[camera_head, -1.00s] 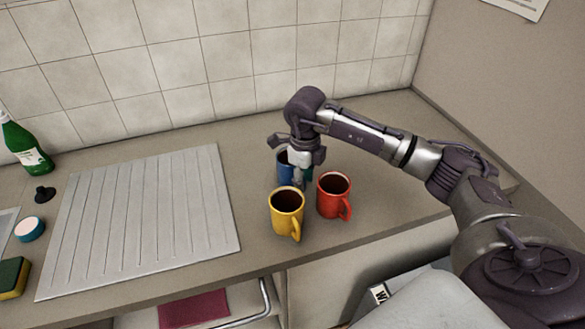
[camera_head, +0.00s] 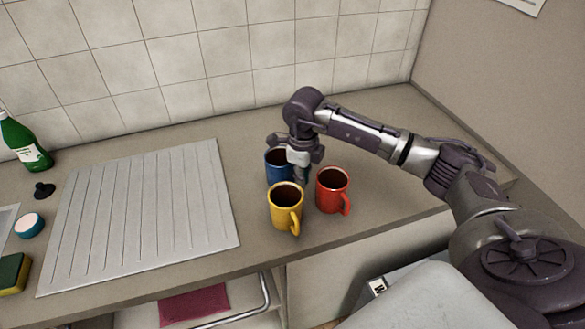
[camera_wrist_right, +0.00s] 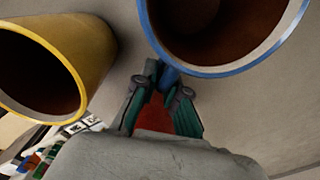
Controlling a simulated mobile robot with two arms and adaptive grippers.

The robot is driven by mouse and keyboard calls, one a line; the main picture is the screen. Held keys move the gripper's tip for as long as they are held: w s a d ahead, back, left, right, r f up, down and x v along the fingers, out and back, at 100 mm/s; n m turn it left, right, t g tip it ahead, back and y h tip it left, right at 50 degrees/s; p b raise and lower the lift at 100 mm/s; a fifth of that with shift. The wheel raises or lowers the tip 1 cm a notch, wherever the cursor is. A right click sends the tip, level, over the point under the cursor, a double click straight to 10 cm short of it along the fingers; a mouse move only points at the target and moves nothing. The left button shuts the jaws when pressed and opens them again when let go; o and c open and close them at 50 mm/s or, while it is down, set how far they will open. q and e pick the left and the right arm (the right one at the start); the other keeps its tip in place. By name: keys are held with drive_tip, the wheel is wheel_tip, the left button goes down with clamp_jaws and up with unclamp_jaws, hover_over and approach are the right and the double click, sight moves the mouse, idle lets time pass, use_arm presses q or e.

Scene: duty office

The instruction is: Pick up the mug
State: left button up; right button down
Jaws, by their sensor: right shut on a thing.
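Three mugs stand close together on the counter: a blue mug (camera_head: 277,170) at the back, a yellow mug (camera_head: 286,209) in front and a red mug (camera_head: 332,192) at the right. All three look dark inside. My right gripper (camera_head: 301,175) is at the right side of the blue mug and partly hides it. In the right wrist view, the fingers (camera_wrist_right: 166,88) are shut on the handle (camera_wrist_right: 169,76) of the blue mug (camera_wrist_right: 222,68). The yellow mug (camera_wrist_right: 82,62) is close on the left there. I cannot tell whether the blue mug is off the counter. My left gripper is out of view.
A ridged drainboard (camera_head: 150,210) lies left of the mugs. A green bottle (camera_head: 25,147), a black stopper (camera_head: 44,190), a round blue-white item (camera_head: 29,225) and a sponge (camera_head: 13,272) are farther left. A tiled wall (camera_head: 220,60) stands behind. The counter at the back right is clear.

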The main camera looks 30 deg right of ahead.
wheel_tip(320, 180, up, 9)
drive_tip(key=shift+f+b, duration=0.1)
drive_tip(key=shift+b, duration=1.05)
drive_tip(key=shift+r, duration=0.65)
